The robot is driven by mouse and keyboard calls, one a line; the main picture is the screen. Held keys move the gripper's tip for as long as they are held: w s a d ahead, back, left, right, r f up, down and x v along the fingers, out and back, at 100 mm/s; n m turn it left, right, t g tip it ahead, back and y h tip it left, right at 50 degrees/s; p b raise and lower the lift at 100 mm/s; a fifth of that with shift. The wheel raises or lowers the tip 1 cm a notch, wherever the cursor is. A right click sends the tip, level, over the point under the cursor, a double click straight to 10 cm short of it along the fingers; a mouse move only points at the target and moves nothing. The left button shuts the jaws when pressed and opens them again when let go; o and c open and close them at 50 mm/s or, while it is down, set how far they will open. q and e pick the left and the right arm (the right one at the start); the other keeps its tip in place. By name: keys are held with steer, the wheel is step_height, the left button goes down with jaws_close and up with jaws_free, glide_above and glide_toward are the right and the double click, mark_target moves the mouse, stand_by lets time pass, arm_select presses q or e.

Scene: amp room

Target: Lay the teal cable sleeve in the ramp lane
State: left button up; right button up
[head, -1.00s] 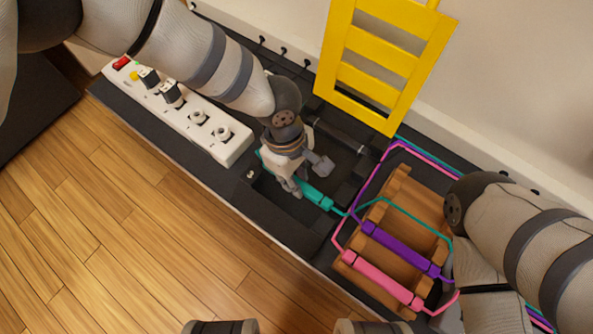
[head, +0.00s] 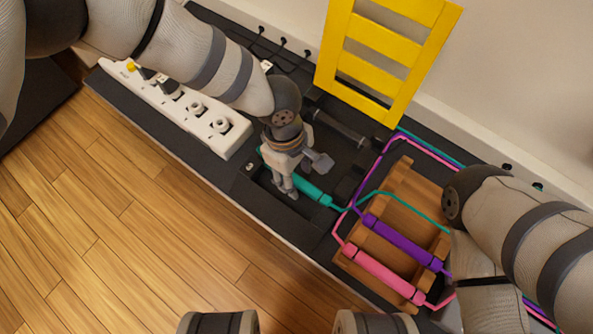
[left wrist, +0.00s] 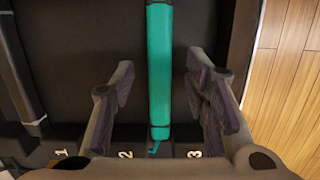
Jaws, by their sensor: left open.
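The teal cable sleeve (head: 309,189) lies along the black floor trough, left of the wooden ramp (head: 402,205). Its thin teal cable runs right, over the ramp. My left gripper (head: 285,188) reaches down over the sleeve. In the left wrist view its open fingers (left wrist: 163,95) stand on either side of the teal sleeve (left wrist: 159,65), with gaps on both sides. A purple sleeve (head: 398,242) and a pink sleeve (head: 380,273) lie across the ramp. My right arm covers the ramp's right side, and its gripper is hidden.
A white power strip (head: 180,105) with plugs lies on the left. A yellow slatted frame (head: 385,60) leans on the wall behind. Purple and pink cables run round the ramp. The wooden floor (head: 150,220) in front is clear.

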arm_select(q)
step_height(320, 180, up, 12)
steer(key=w+a, duration=0.1)
steer(key=shift+a, duration=0.25)
stand_by(0.4)
